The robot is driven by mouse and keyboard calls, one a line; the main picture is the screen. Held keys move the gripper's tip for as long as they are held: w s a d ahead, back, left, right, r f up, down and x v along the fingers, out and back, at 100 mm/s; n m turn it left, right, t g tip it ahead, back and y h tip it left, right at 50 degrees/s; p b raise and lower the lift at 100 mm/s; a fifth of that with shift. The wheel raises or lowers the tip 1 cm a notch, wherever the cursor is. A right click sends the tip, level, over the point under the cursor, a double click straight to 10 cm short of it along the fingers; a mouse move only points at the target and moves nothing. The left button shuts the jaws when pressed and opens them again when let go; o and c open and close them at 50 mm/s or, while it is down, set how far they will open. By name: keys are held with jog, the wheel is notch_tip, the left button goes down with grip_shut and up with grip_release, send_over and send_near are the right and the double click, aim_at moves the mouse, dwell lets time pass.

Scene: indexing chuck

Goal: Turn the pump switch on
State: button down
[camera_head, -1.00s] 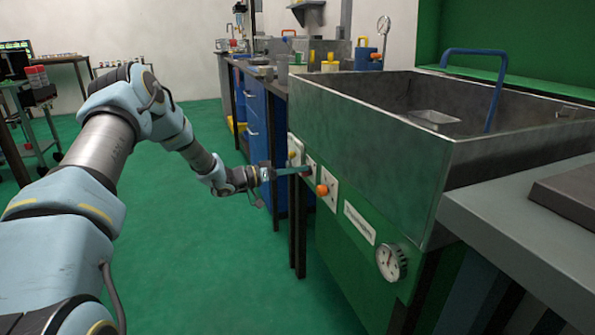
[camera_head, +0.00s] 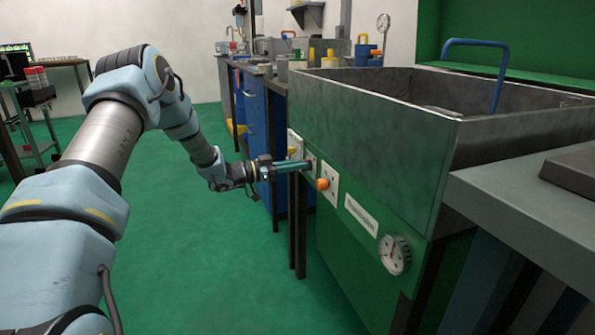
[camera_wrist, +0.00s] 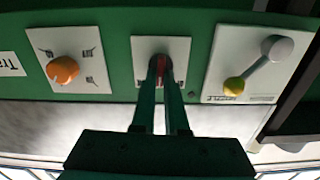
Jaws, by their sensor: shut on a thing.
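Three white plates sit on the green front panel. In the wrist view my gripper (camera_wrist: 160,78) reaches the middle plate (camera_wrist: 178,46). Its two fingers are shut on a small dark red switch part (camera_wrist: 160,66) there, mostly hidden between the fingertips. In the head view my gripper (camera_head: 306,166) meets the panel just left of the orange knob (camera_head: 322,184). The orange knob also shows in the wrist view (camera_wrist: 63,70) on the left plate. The right plate has a grey lever with a yellow ball (camera_wrist: 234,87). The plate markings are too small to read.
A metal basin (camera_head: 390,130) with a blue pipe (camera_head: 497,75) stands above the green panel. A round gauge (camera_head: 394,254) is lower right on the panel. A grey bench (camera_head: 520,205) is at the right. The green floor (camera_head: 190,270) left of the panel is clear.

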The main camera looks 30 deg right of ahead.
jog(key=m+b, duration=0.3)
jog(key=m, duration=0.2)
jog(key=shift+s+f, duration=0.1)
jog(key=shift+f, duration=0.05)
dwell(0.4)
jog(key=c, duration=0.9)
grip_release()
jog(key=shift+c, duration=0.2)
jog(key=w+a, duration=0.1)
jog(key=a, duration=0.9)
jog(key=shift+a+p, duration=0.35)
jog(key=shift+a, duration=0.05)
jog(key=shift+w, duration=0.15)
